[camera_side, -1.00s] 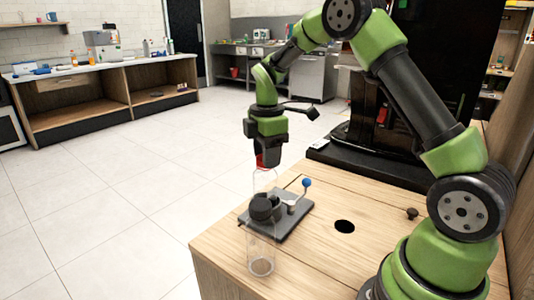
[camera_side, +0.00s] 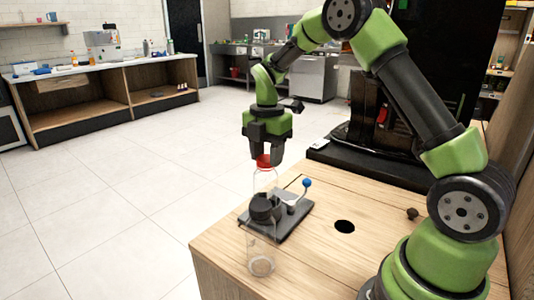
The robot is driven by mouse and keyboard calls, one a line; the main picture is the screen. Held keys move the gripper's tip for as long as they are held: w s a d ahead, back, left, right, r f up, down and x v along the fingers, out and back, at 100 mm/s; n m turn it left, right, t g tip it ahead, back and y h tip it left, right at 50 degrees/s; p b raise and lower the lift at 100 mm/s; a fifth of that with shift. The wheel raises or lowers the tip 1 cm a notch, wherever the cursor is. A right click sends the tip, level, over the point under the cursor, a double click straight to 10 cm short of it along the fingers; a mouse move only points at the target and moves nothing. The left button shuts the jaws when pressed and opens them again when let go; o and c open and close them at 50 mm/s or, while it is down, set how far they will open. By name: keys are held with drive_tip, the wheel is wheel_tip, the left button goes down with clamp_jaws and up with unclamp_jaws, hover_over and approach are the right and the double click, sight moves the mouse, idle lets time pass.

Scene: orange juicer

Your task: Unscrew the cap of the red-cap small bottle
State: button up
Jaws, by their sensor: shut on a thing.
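My gripper points straight down and is shut on the red cap. The cap still looks to be at the bottle's neck; I cannot tell whether any thread is loose. The dark part of the juicer shows through or beside the clear bottle.
A dark plate (camera_side: 290,220) with a blue-knobbed lever (camera_side: 307,183) lies right by the bottle. The counter (camera_side: 330,260) has a round black hole (camera_side: 344,226) and a small dark knob (camera_side: 412,213). A black machine stands behind on the right.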

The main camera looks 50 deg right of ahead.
drive_tip(key=n, duration=0.5)
drive_tip(key=o, duration=1.4)
